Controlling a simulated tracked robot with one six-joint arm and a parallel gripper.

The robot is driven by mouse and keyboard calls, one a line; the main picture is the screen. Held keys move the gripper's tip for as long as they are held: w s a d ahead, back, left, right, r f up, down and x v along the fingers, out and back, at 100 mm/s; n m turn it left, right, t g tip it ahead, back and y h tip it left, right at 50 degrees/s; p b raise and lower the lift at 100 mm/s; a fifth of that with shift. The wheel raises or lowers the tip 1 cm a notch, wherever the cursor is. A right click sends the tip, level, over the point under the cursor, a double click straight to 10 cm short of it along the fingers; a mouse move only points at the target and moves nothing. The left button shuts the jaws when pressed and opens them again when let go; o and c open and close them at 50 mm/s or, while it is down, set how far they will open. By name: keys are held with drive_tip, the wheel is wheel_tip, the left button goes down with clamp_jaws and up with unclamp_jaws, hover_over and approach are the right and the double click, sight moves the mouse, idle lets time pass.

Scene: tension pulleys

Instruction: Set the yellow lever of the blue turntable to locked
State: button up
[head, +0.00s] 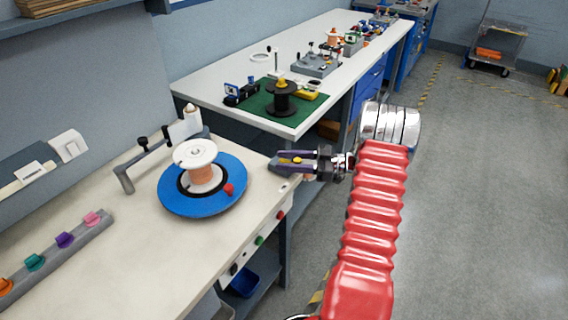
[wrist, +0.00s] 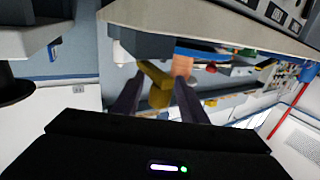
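The blue turntable (head: 174,199) lies on the near bench with a white spool (head: 197,155) and a red knob (head: 229,189) on it. My gripper (head: 282,161) is at the bench's right edge, to the right of the turntable and apart from it. A small yellow part (head: 298,162) shows between its fingers. In the wrist view a yellow lever-like piece (wrist: 155,82) lies between my two spread fingers (wrist: 157,92), below a grey block. I cannot tell whether the fingers touch it. My gripper looks open. The lever's set position cannot be read.
A grey bracket (head: 124,179) stands behind the turntable. A rail (head: 62,250) with coloured clips lies at the left. The bench front carries red and green buttons (head: 260,240). A farther bench holds a green mat (head: 262,107) with a black spool. The floor at right is open.

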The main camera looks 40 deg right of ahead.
drive_tip(key=v, duration=1.3)
drive_tip(key=shift+s+d, duration=0.25)
drive_tip(key=shift+f, duration=0.1)
